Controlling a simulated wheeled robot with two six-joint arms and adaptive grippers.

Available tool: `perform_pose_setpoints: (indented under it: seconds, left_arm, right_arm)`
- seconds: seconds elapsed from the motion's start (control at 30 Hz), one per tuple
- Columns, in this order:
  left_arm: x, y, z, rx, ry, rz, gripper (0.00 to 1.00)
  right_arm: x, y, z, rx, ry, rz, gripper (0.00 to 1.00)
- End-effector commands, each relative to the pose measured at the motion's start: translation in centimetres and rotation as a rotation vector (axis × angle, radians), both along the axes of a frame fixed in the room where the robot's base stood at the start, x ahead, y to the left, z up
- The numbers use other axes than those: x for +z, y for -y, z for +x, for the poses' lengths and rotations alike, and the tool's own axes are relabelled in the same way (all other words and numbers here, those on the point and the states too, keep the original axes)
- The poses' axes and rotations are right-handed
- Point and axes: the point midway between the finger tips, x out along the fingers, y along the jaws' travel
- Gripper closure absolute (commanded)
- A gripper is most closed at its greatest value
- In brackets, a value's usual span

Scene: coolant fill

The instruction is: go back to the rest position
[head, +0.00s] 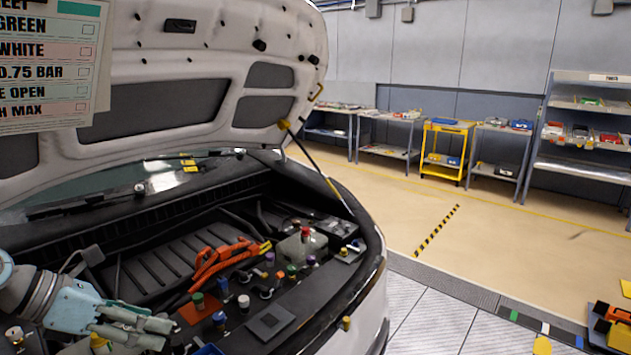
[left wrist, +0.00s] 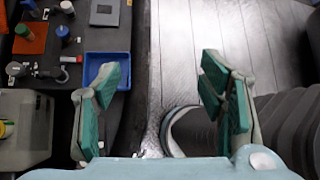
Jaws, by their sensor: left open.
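My left gripper (head: 160,328) comes in from the lower left in the head view, over the front left of the open engine bay. In the left wrist view its two green-padded fingers (left wrist: 165,95) stand wide apart with nothing between them. Below the gap are the dark front edge of the car (left wrist: 143,60) and the pale floor (left wrist: 190,50). A blue tray (left wrist: 101,66) lies near the left finger, partly covered by it. My right gripper is not in either view.
The raised bonnet (head: 200,85) hangs above the bay (head: 130,270). Several coloured caps and an orange cable (head: 215,262) stand in it. A checklist board (head: 50,70) is at the upper left. Shelves and a yellow cart (head: 443,150) line the back wall. The floor (head: 420,200) right of the car is mostly clear.

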Motion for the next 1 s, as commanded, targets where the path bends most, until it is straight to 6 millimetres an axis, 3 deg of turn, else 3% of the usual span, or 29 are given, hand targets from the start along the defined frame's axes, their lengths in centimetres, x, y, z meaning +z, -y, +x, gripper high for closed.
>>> perform_pose_setpoints:
  seconds: [0.23,0.37,0.43,0.5,0.57,0.6,0.7,0.8,0.83,0.97,1.0]
  left_arm:
    - [-2.9,0.9,2.6,0.414,0.045,-0.508,0.36]
    - [-6.2,-0.7,3.0,0.803,-0.003,-0.869,0.36]
    - [-9.0,-2.4,2.2,1.095,-0.05,-1.12,0.36]
    - [-13.7,-3.9,-0.4,1.449,-0.144,-1.359,0.36]
    - [-18.0,-4.1,-3.7,1.747,-0.243,-1.509,0.36]
    - [-20.4,-3.6,-5.9,1.915,-0.305,-1.576,0.36]
    - [-25.0,-1.4,-11.0,2.266,-0.454,-1.666,0.36]
    - [-27.8,1.8,-15.7,2.56,-0.599,-1.691,0.36]
    - [-28.5,2.8,-17.1,-2.546,0.618,1.625,0.36]
    - [-30.0,7.9,-22.4,-2.38,0.669,1.302,0.36]
    - [-33.2,7.3,-21.8,-2.4,0.654,1.295,0.36]
  right_arm:
    - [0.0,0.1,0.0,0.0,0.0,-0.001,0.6]
    - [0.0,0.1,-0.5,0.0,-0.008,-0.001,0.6]
    - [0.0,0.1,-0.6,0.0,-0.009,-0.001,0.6]
    - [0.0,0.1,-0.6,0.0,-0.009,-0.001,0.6]
    - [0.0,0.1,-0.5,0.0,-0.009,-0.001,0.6]
    - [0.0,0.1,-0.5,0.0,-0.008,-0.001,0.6]
    - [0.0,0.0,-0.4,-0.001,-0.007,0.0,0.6]
    - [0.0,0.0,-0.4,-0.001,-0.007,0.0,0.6]
    - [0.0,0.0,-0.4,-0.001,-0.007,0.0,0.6]
    - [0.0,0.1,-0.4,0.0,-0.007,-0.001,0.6]
    - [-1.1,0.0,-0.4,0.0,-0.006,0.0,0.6]
